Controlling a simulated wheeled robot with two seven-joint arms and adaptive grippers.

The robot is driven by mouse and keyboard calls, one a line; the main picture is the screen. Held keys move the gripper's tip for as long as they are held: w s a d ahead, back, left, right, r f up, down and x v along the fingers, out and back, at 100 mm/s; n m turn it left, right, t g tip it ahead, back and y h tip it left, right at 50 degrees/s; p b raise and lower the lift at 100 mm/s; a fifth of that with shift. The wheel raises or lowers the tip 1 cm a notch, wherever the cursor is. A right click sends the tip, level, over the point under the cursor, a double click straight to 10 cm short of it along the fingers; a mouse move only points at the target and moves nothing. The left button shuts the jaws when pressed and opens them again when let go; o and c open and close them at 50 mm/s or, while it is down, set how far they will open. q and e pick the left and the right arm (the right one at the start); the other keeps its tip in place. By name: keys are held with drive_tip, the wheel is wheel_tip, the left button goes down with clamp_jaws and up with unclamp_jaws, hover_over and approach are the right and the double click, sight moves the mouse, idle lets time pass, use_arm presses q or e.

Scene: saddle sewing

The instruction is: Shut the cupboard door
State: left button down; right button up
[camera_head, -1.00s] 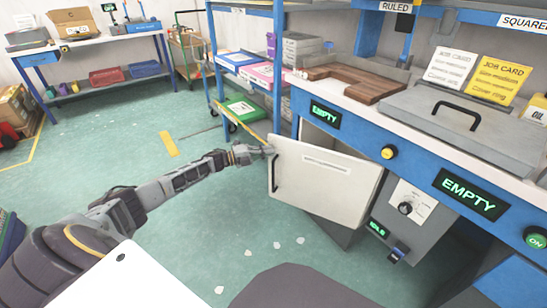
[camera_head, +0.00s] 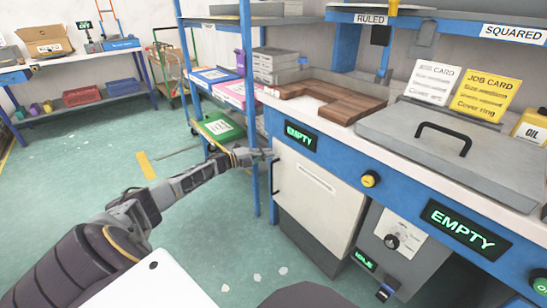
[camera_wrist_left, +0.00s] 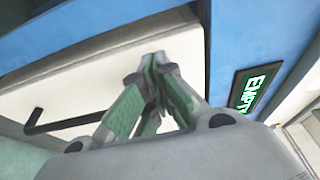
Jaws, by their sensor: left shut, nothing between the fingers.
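The cupboard door (camera_head: 312,199) is a cream panel with a dark bar handle (camera_head: 275,178) at its left edge. It sits under the blue bench front, in line with it or nearly so; I cannot tell whether a small gap remains. My left gripper (camera_head: 266,155) is shut and empty at the door's upper left corner, touching it or very close. In the left wrist view the shut fingers (camera_wrist_left: 155,62) point at the door's face (camera_wrist_left: 100,65), with the handle (camera_wrist_left: 75,124) to their left. My right gripper is not in view.
The blue bench (camera_head: 365,163) carries a brown wooden board (camera_head: 330,97) and a grey lidded case (camera_head: 445,135). A grey unit with a dial (camera_head: 391,241) stands right of the door. A blue shelf rack (camera_head: 250,120) stands left of the bench. Green floor (camera_head: 70,190) is open at left.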

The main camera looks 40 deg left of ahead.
use_arm(q)
drive_tip(key=shift+w, duration=0.7)
drive_tip(key=shift+w+r, duration=0.1)
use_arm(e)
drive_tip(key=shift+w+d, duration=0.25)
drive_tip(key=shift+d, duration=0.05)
use_arm(q)
drive_tip(key=shift+w+r, duration=0.1)
drive_tip(key=shift+r, duration=0.15)
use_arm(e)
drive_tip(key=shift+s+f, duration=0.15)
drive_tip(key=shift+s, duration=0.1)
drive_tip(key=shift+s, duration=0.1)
